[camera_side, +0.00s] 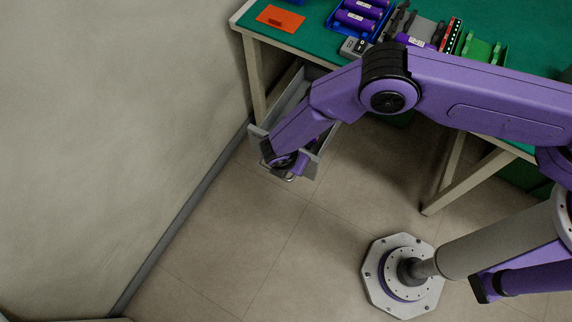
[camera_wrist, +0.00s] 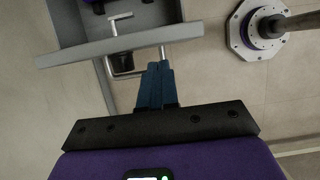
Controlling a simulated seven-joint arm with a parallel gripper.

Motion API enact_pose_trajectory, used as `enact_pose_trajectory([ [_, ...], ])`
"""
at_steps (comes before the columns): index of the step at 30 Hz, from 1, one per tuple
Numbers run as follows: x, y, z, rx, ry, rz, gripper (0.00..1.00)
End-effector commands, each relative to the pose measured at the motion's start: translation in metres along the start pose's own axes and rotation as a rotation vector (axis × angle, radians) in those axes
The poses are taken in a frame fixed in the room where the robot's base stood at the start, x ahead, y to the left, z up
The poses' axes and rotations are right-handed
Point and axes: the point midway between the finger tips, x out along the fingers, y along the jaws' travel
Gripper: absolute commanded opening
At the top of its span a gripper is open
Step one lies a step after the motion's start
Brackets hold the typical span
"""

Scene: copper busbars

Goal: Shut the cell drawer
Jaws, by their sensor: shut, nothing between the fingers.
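The grey cell drawer (camera_side: 291,98) stands pulled out from under the bench in the side view, partly hidden by my arm. Its front panel (camera_wrist: 75,54) crosses the upper left of the wrist view. A thin metal bar handle (camera_wrist: 124,76) is on the outer side of that panel. My gripper (camera_wrist: 158,66) is shut and empty, its blue fingertips close to the right end of the handle and just outside the panel. I cannot tell whether they touch. In the side view, my gripper is at the drawer's front end, its fingers mostly hidden.
The green-topped bench (camera_side: 330,42) holds an orange card (camera_side: 280,18), a blue tray (camera_side: 332,22) with purple cells, a grey meter (camera_side: 354,47) and a green part (camera_side: 478,48). A wall (camera_side: 110,120) stands left of the drawer. The floor (camera_side: 270,240) before it is clear.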

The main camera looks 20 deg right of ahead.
Motion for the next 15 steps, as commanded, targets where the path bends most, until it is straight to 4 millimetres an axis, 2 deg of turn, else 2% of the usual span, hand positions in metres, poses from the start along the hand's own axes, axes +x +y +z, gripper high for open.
enact_pose_trajectory([
  [6, 0.0043, 0.0001, 0.0123, 0.0, 0.001, 0.001, 0.0],
  [15, 0.0046, 0.0, 0.013, -0.001, 0.0, 0.001, 0.0],
])
